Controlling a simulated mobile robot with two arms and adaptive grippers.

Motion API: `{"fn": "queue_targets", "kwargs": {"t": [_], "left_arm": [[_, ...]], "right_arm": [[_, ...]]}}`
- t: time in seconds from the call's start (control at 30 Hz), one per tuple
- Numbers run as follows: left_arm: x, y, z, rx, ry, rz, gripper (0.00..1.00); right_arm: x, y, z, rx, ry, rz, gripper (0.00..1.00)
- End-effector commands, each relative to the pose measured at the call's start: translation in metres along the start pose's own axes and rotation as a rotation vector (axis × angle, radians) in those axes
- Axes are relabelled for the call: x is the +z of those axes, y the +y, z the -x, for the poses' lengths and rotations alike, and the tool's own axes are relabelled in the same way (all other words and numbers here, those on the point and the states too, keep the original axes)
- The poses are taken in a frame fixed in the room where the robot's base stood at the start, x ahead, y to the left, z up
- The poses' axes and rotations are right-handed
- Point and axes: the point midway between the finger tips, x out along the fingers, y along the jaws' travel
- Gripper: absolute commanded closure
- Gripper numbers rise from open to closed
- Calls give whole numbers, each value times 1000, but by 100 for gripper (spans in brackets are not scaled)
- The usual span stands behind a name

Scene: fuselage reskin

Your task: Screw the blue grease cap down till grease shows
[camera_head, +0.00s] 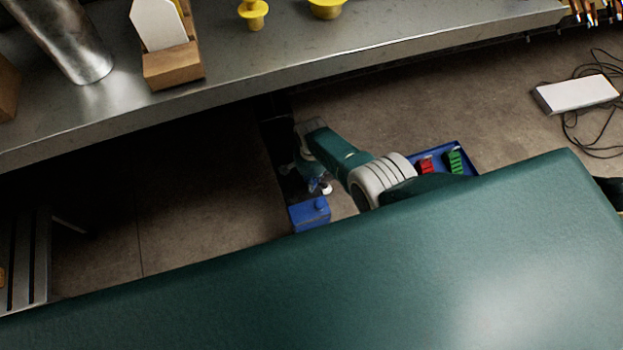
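I cannot make out the blue grease cap for certain. A small blue block-like thing (309,214) with a darker round spot on top shows at the middle, low beside the edge of my green body. One green and white arm of mine reaches up and left from behind that edge and bends down. I take it as my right arm, since it comes from the right. Its small, dark end, the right gripper (316,182), hangs just above the blue thing. Whether they touch, and whether the fingers are open, is too small to tell. My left gripper is out of view.
A steel bench (350,40) crosses the top, with a metal cylinder (70,40), a wooden block with a white plate (172,65) and yellow pieces (254,14). A blue tray (466,158) holds red and green items. A white box (577,94) and cables lie at right.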

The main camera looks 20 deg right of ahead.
Motion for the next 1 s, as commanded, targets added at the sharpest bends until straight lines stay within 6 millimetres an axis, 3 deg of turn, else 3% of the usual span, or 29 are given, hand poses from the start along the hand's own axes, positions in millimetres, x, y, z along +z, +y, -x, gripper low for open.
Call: {"fn": "queue_targets", "kwargs": {"t": [0.5, 1.0], "left_arm": [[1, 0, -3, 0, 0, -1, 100], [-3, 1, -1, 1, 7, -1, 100]], "right_arm": [[2, 1, -1, 4, -3, -387, 100], [1, 1, -1, 3, -2, -489, 100]]}}
